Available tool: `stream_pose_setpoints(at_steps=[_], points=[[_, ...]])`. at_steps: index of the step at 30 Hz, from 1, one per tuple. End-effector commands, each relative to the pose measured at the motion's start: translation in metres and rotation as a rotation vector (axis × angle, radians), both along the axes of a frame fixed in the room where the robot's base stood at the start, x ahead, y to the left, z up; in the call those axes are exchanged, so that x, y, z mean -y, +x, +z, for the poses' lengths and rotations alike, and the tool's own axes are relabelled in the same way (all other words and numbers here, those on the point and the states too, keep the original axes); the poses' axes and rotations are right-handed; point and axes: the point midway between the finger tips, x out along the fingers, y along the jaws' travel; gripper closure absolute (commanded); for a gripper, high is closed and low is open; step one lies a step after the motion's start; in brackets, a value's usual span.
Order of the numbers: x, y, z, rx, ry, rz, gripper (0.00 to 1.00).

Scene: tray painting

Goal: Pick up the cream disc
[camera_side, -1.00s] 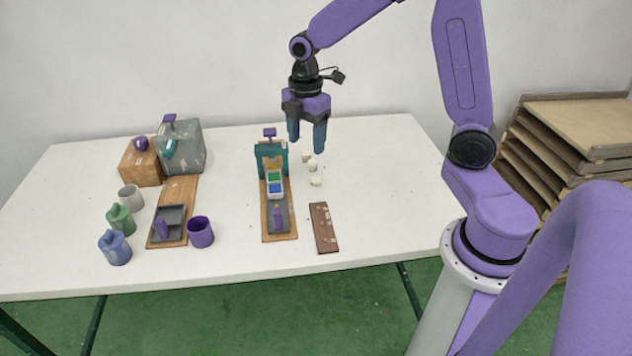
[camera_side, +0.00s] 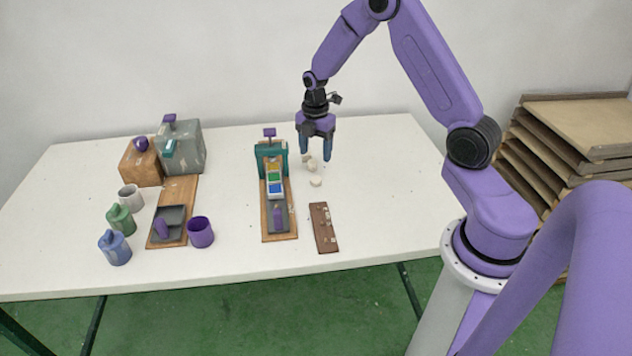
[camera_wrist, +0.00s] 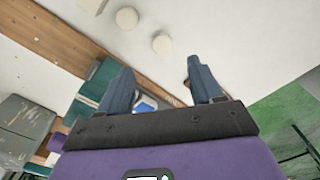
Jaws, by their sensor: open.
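Several small cream discs lie on the white table, right of the teal-backed stand. One cream disc (camera_side: 316,182) lies nearer the front, and another (camera_side: 312,166) lies behind it, close below my gripper (camera_side: 315,156). A further one is partly hidden by my left finger. In the wrist view, two round cream discs (camera_wrist: 127,18) (camera_wrist: 162,43) show beyond the fingertips of my gripper (camera_wrist: 160,72). My gripper points down, open and empty, above the discs. I cannot tell its exact height over the table.
The teal stand (camera_side: 272,160) with coloured pads is close at left. A dark brown board (camera_side: 324,228) lies in front of the discs. Farther left are a purple cup (camera_side: 200,232), a green jug (camera_side: 121,219), a blue jug (camera_side: 115,247) and a grey box (camera_side: 188,148). The table's right side is clear.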

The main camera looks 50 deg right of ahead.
Motion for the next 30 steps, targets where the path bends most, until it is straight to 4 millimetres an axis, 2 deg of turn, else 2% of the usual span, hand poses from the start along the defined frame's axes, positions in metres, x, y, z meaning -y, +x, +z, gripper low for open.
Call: stream_pose_setpoints(at_steps=[3, 13, 21, 25, 30], points=[[0.0, -0.001, -0.021, -0.002, 0.001, 0.0, 0.35], [0.0, -0.001, -0.043, 0.0, 0.0, 0.0, 0.35], [0.0, -0.004, -0.079, -0.001, 0.0, -0.002, 0.35], [0.0, -0.004, -0.088, 0.001, 0.0, -0.002, 0.35], [0.0, -0.003, -0.089, 0.002, 0.0, -0.001, 0.35]])
